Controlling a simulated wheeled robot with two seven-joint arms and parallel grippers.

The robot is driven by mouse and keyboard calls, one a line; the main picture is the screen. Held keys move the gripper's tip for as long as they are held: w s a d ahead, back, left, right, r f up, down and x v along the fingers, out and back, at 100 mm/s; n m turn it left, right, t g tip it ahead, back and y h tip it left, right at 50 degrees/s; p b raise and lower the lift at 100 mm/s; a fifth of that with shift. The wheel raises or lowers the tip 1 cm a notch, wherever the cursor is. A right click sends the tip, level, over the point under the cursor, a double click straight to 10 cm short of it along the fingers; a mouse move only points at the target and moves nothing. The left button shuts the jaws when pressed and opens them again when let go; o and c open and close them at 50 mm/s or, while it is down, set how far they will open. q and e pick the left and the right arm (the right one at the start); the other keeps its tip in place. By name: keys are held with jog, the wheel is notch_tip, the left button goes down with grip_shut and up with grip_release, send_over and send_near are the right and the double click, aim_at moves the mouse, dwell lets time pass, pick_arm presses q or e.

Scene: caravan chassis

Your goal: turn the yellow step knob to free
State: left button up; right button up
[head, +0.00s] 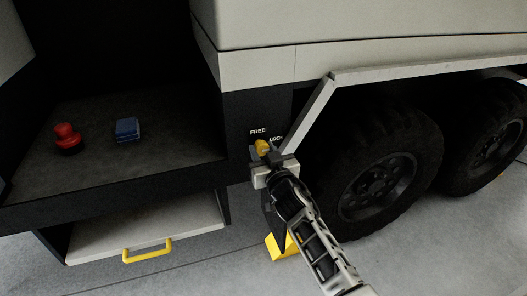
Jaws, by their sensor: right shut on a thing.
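The yellow step knob (262,146) sits on the black panel right of the open compartment, just below the white FREE label (258,131). The LOCK label (276,139) is to its right, partly hidden by my gripper. My right gripper (266,155) is shut on the knob, reaching up from the lower right. Its jaws cover much of the knob, so I cannot tell exactly which label the knob points to. The pale step (150,230) with its yellow handle (147,250) is under the compartment at the lower left. My left gripper is not in view.
A red-topped object (67,138) and a blue box (128,129) stand on the compartment floor. A grey slanted bar (308,115) and black wheels (375,180) are close on the right. A yellow block (274,248) is on the ground behind my right arm.

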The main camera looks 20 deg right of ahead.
jog(key=shift+n, duration=0.3)
jog(key=n, duration=0.3)
jog(key=shift+n, duration=0.3)
jog(key=n+b, duration=0.1)
jog(key=n, duration=0.3)
jog(key=shift+n, duration=0.3)
jog(key=n, duration=0.4)
jog(key=shift+n, duration=2.5)
jog(key=o, duration=1)
